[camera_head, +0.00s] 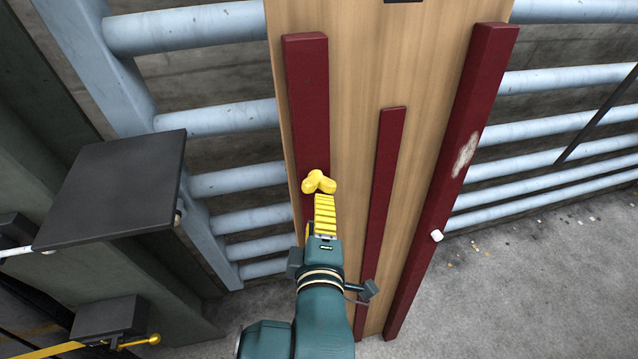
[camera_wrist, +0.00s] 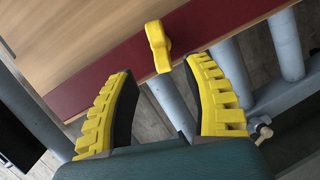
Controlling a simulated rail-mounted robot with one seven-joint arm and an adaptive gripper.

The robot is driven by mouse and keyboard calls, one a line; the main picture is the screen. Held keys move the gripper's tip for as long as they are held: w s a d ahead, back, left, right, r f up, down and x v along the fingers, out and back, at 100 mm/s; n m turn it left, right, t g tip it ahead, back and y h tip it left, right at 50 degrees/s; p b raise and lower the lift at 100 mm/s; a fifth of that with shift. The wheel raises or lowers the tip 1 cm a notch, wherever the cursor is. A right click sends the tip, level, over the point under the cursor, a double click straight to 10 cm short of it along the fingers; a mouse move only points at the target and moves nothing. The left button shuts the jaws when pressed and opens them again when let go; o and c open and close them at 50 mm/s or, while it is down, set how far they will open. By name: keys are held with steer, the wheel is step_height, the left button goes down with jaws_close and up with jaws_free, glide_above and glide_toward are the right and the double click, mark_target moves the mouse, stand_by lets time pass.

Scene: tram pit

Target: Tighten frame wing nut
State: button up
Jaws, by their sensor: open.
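The yellow wing nut (camera_head: 318,182) sits on the left dark red rail (camera_head: 309,80) of the tan wooden panel. In the wrist view the wing nut (camera_wrist: 157,46) stands out from the red rail (camera_wrist: 205,28), near its edge. My gripper (camera_head: 324,200) is close in front of the wing nut and hides part of it in the head view. In the wrist view my gripper (camera_wrist: 160,67) has its two yellow ridged fingers spread wide with nothing held. The wing nut shows between and just beyond the fingertips, apart from both.
The wooden panel (camera_head: 358,60) also bears a shorter middle red rail (camera_head: 380,200) and a right red rail (camera_head: 455,170) with a worn patch. Pale blue pipes (camera_head: 235,118) run behind. A dark flat plate (camera_head: 115,190) stands at left. Concrete floor at right is mostly free.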

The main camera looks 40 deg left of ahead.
mark_target(320, 192)
steer(key=p+x, duration=0.1)
steer(key=x, duration=0.7)
steer(key=shift+w+a, duration=0.15)
steer(key=shift+w, duration=0.2)
steer(key=shift+c, duration=0.3)
steer(key=shift+f, duration=0.1)
jaws_close()
